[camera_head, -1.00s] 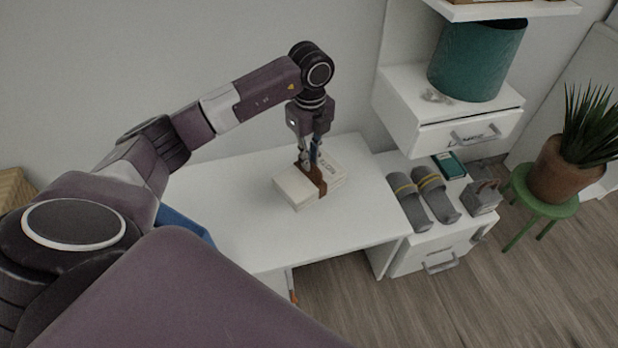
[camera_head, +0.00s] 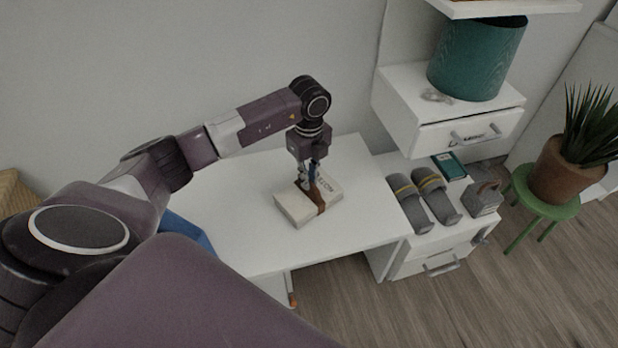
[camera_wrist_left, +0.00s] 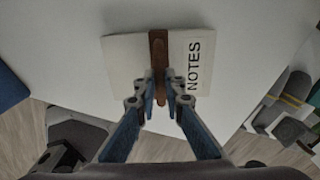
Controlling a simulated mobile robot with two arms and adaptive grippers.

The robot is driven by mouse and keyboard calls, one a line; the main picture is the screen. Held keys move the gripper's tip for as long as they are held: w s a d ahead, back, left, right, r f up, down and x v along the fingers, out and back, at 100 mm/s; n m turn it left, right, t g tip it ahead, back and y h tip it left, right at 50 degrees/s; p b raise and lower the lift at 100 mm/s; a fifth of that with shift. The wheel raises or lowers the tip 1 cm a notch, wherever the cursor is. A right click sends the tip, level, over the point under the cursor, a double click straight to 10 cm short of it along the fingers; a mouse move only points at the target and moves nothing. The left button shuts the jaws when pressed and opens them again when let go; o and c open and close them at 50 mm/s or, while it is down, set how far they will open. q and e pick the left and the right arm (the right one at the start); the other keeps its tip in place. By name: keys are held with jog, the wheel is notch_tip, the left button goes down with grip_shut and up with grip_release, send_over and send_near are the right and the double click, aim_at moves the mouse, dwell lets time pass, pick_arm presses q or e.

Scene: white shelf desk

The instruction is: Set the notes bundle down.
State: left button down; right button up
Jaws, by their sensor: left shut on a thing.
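The notes bundle (camera_head: 295,208) is a pale block with a brown strap around its middle and the word NOTES on one side. In the head view it is at the white desk's (camera_head: 245,240) top, near the middle; whether its underside touches the desk is hard to tell. My left gripper (camera_head: 312,184) points down over it and is shut on the brown strap. In the left wrist view the bundle (camera_wrist_left: 128,62) lies ahead of the fingers, with the strap between the fingertips (camera_wrist_left: 160,98). My right gripper is not in view.
Grey slippers (camera_head: 412,205), a teal box (camera_head: 449,166) and a grey caddy (camera_head: 484,198) sit on the lower drawer unit at the right. A green basket (camera_head: 478,60) stands above, and a potted plant (camera_head: 562,170) on a green stool further right. Desk space around the bundle is clear.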

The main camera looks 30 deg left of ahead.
pick_arm(q)
jog(key=c, duration=2)
grip_release()
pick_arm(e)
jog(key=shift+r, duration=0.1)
